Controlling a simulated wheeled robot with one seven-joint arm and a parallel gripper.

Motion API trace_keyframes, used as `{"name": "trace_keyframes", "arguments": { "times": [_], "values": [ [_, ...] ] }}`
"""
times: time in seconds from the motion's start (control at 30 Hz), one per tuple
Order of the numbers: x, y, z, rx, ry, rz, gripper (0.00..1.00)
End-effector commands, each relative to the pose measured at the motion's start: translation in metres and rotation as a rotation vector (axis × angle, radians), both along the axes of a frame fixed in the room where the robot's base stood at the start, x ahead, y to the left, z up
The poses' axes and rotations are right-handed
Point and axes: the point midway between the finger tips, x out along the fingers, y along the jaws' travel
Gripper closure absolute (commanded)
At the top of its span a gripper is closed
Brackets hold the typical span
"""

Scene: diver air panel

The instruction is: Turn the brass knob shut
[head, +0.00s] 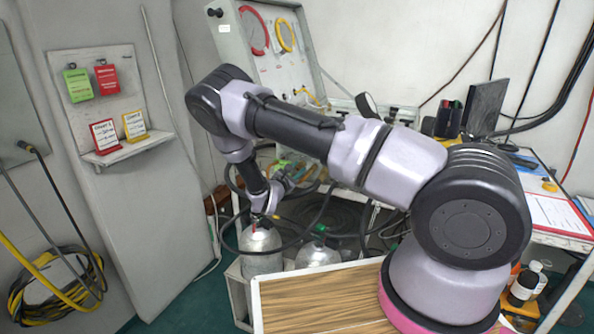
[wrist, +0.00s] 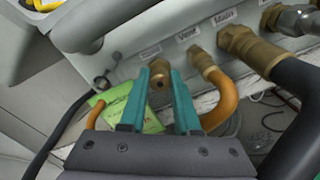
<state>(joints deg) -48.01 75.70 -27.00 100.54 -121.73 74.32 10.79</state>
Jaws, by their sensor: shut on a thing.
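The brass knob (wrist: 159,74) is at the lower edge of a light grey panel (wrist: 135,62), under a small white label, in the wrist view. My gripper (wrist: 160,76) has its two teal fingers on either side of the knob, shut on it. The knob's front end shows between the fingertips; the finger sides hide part of it. In the head view my arm reaches down to the left of the workbench, and the knob cannot be made out there.
To the right of the knob are brass fittings (wrist: 240,42) with an orange hose (wrist: 222,95) and a thick black hose (wrist: 295,85). A green tag (wrist: 150,122) hangs behind my fingers. Gas cylinders (head: 261,250) stand below my wrist, with loose black hoses around them.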

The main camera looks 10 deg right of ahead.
Motion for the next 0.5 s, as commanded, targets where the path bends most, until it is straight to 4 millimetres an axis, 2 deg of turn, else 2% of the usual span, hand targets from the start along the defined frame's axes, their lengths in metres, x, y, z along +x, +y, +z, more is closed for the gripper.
{"name": "trace_keyframes", "arguments": {
  "times": [0.5],
  "values": [
    [-0.0008,-0.0002,-0.0012,0.395,-0.285,0.001,1.0]
  ]
}}
